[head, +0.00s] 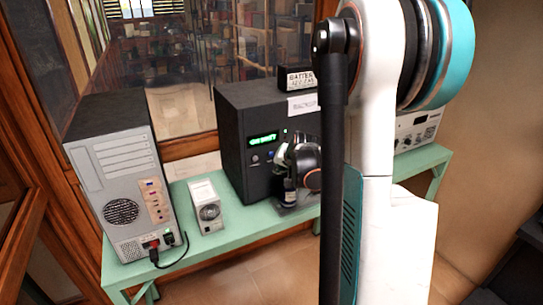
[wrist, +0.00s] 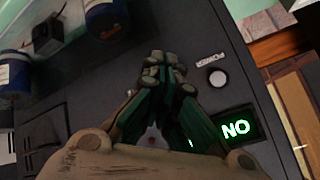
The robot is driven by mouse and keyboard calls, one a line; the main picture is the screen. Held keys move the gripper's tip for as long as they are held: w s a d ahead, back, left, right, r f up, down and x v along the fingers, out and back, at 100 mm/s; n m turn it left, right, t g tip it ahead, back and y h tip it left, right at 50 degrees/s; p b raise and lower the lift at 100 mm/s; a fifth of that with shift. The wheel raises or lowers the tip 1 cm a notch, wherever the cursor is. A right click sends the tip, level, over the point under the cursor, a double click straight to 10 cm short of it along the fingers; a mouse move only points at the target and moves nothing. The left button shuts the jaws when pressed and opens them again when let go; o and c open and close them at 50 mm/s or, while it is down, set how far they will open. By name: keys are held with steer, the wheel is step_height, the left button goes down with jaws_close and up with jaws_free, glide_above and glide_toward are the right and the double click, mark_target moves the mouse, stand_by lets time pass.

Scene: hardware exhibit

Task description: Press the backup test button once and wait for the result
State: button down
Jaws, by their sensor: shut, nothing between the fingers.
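The black backup unit (head: 233,160) stands on the green bench, with a white label and a lit green display (head: 263,139) whose words are too small to read. In the wrist view the display (wrist: 236,130) shows "NO", partly hidden by a finger. A pale round button (wrist: 217,77) with a small label lies right of my fingertips, apart from them in the picture. A small reddish spot (wrist: 152,141) shows between the fingers; I cannot tell what it is. My gripper (wrist: 164,62) is shut and empty, at the unit's front; contact cannot be told. It also shows in the head view (head: 288,190).
A grey computer tower (head: 125,180) with a cable stands at the left of the green bench (head: 240,220). A small white box (head: 206,205) stands between tower and unit. A pale device (head: 417,128) is at right. A battery sign (head: 297,79) tops the unit.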

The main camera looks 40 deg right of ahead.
steer(key=shift+w+d, duration=0.2)
steer(key=shift+w, duration=0.6)
steer(key=shift+w+d, duration=0.15)
steer(key=shift+w, duration=0.65)
steer(key=shift+w, duration=0.1)
steer(key=shift+w+d, duration=0.1)
steer(key=shift+w, duration=0.2)
steer(key=shift+w+d, duration=0.1)
steer(key=shift+w, duration=0.3)
stand_by(0.9)
steer(key=shift+s, duration=0.1)
steer(key=shift+s+a+b, duration=0.2)
steer(key=shift+s+b, duration=0.1)
steer(key=shift+s, duration=0.4)
steer(key=shift+s, duration=0.15)
steer(key=shift+s+a, duration=0.2)
steer(key=shift+s, duration=0.6)
steer(key=shift+s+a, duration=0.2)
steer(key=shift+s, duration=0.55)
steer(key=shift+s+a, duration=0.2)
steer(key=shift+s, duration=0.6)
